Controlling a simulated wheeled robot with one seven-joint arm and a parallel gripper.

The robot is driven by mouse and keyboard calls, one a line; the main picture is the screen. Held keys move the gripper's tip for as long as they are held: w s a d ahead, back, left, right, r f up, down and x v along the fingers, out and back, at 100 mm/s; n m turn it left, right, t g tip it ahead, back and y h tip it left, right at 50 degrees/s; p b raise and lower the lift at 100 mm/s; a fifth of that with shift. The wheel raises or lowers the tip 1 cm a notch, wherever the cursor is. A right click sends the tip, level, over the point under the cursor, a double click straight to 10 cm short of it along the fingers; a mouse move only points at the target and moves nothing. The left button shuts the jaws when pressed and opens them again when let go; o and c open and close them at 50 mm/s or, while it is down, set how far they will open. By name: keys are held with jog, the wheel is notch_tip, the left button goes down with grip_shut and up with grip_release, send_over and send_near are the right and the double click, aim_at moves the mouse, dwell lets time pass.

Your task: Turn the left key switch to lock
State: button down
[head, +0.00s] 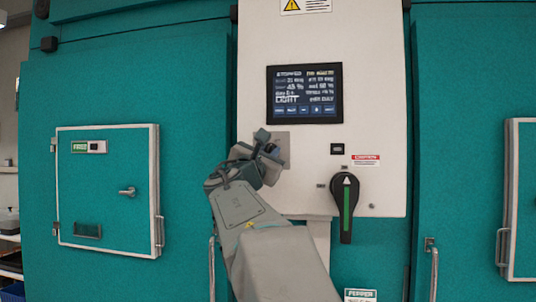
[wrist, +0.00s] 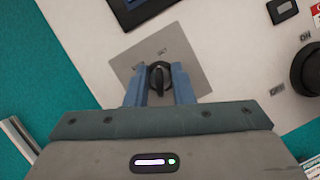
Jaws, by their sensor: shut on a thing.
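The left key switch (wrist: 158,81) is a dark round switch with a raised key grip on a square grey plate (wrist: 190,68), seen in the wrist view. The plate carries small labels above the switch, too small to read fully. My gripper (wrist: 159,84) has its two blue fingers on either side of the key grip and is shut on it. In the head view my gripper (head: 268,150) is at the grey plate (head: 283,142), below and left of the screen, and it hides the switch. The key's exact angle is hard to tell.
A dark screen (head: 305,94) sits above on the white panel (head: 380,80). A black rotary handle with a green stripe (head: 346,208) is to the right. Teal doors flank the panel; a small framed hatch (head: 108,215) with a handle is at left.

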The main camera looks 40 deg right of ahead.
jog(key=n+t+y+b, duration=0.1)
jog(key=n+t, duration=0.1)
jog(key=n, duration=0.2)
jog(key=n+t+y+b, duration=0.1)
jog(key=n+b, duration=0.1)
jog(key=n, duration=0.2)
jog(key=shift+s+f+n+t, duration=0.1)
jog(key=shift+f+n+t, duration=0.05)
jog(key=shift+n+t, duration=0.25)
jog(key=n+t+y, duration=0.1)
jog(key=n, duration=0.2)
jog(key=n+t+y, duration=0.1)
jog(key=n+y, duration=0.1)
jog(key=n, duration=0.1)
jog(key=shift+n+b, duration=0.3)
jog(key=shift+n, duration=0.1)
jog(key=shift+n+y, duration=0.3)
jog(key=c, duration=1.6)
grip_release()
jog(key=b+v, duration=0.1)
jog(key=v, duration=1.2)
jog(key=shift+s+a+f, duration=0.1)
jog(key=shift+s+a, duration=0.15)
